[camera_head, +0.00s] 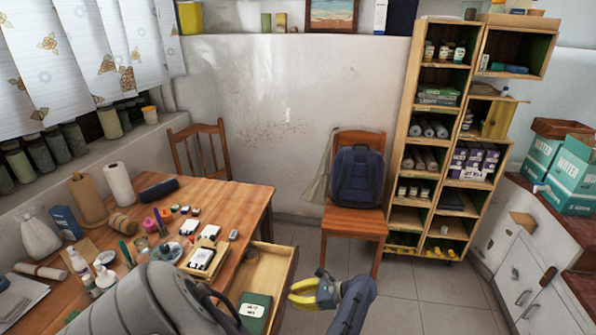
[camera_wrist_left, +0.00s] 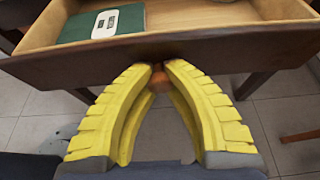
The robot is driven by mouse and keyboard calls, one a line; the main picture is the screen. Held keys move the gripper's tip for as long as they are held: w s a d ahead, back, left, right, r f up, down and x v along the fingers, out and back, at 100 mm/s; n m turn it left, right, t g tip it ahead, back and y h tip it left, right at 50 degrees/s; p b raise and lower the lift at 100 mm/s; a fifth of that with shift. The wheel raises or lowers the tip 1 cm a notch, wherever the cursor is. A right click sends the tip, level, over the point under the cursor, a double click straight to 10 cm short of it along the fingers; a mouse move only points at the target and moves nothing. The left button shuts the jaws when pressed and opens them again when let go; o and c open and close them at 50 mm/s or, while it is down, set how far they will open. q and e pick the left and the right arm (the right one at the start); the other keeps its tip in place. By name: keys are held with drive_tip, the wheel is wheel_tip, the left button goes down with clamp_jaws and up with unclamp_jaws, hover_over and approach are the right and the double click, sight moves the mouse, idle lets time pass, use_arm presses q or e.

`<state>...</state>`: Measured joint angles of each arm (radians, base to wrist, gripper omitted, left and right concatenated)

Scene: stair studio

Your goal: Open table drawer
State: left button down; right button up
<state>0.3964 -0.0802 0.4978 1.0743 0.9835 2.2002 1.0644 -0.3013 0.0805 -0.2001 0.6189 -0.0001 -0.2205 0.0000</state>
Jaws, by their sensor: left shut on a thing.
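The table drawer (camera_head: 275,273) stands pulled out from the right side of the wooden table (camera_head: 232,205). A green box with a white label (camera_head: 255,312) lies inside it. My left gripper (camera_head: 310,288), with yellow fingers, is at the drawer's front. In the left wrist view my left gripper (camera_wrist_left: 158,72) has its fingertips closed together on the drawer's knob (camera_wrist_left: 158,80), at the dark drawer front (camera_wrist_left: 215,52). The fingers hide most of the knob. The green box (camera_wrist_left: 100,24) shows inside the drawer there too. My right gripper is not in view.
The table top holds bottles, jars, paper rolls and small boxes. A wooden chair with a blue backpack (camera_head: 357,177) stands against the back wall, beside a tall shelf (camera_head: 412,130). The tiled floor (camera_head: 420,300) right of the drawer is clear.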

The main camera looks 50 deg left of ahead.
use_arm(q)
drive_tip(key=shift+w+r, duration=0.2)
drive_tip(key=shift+w, duration=0.05)
drive_tip(key=c, duration=1.1)
unclamp_jaws()
drive_tip(key=shift+s+d+f, duration=0.1)
drive_tip(key=shift+c, duration=0.2)
drive_tip(key=shift+d, duration=0.1)
drive_tip(key=v, duration=1.2)
